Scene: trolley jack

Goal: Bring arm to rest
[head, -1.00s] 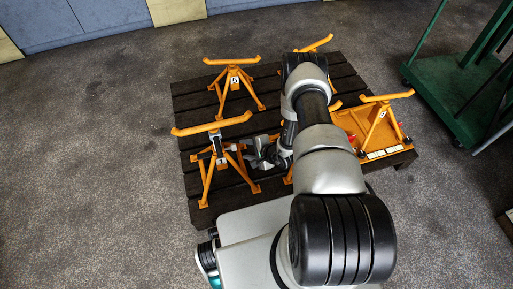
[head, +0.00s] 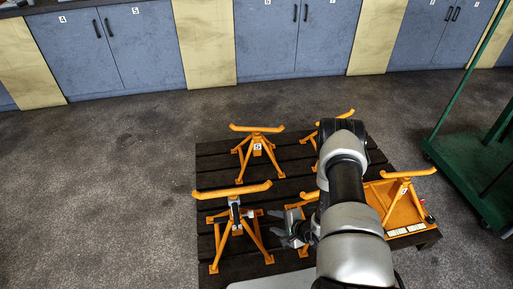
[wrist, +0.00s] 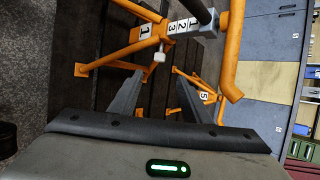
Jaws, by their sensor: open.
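My gripper (head: 290,232) is low over the dark slatted pallet (head: 222,179), just right of the front left orange stand (head: 238,216). In the wrist view my gripper (wrist: 160,92) has its two fingers apart with nothing between them. The orange stand in front of the fingers (wrist: 225,50) carries labels 1, 2 and 3 and a small pale handle. My arm reaches forward over the pallet, bent at the elbow, and hides part of the pallet's middle and the stands behind it.
More orange stands stand on the pallet, one labelled 5 (head: 257,143) behind and one at the right (head: 397,192) by an orange tray. A green trolley (head: 470,165) is at the right. Blue cabinets (head: 107,50) line the back. Floor at the left is clear.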

